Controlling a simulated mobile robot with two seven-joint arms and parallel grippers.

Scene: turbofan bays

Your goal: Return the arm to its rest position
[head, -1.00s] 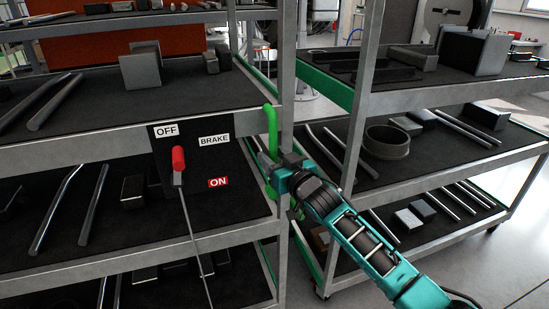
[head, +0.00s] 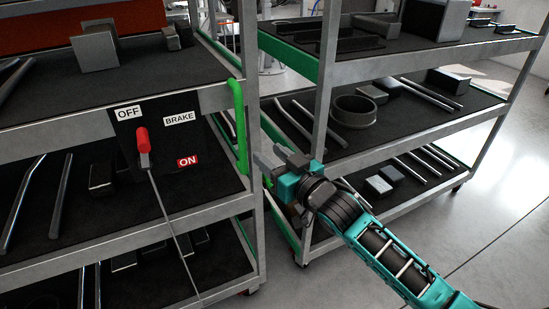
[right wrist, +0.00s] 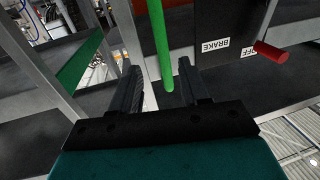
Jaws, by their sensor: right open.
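My right gripper (head: 270,157) is open and empty, just right of the green upright handle (head: 239,125) on the left cart's corner post. In the head view a small gap shows between the fingers and the handle. In the right wrist view, the two dark fingers (right wrist: 159,78) are spread, and the green handle (right wrist: 161,45) shows beyond and between their tips. My right arm reaches in from the lower right. My left gripper is not in view.
The left cart (head: 120,240) carries a black brake panel with a red-handled lever (head: 142,141); the handle is below the OFF label. A second cart (head: 395,137) with metal parts stands behind my right arm. Open floor (head: 500,230) lies at the right.

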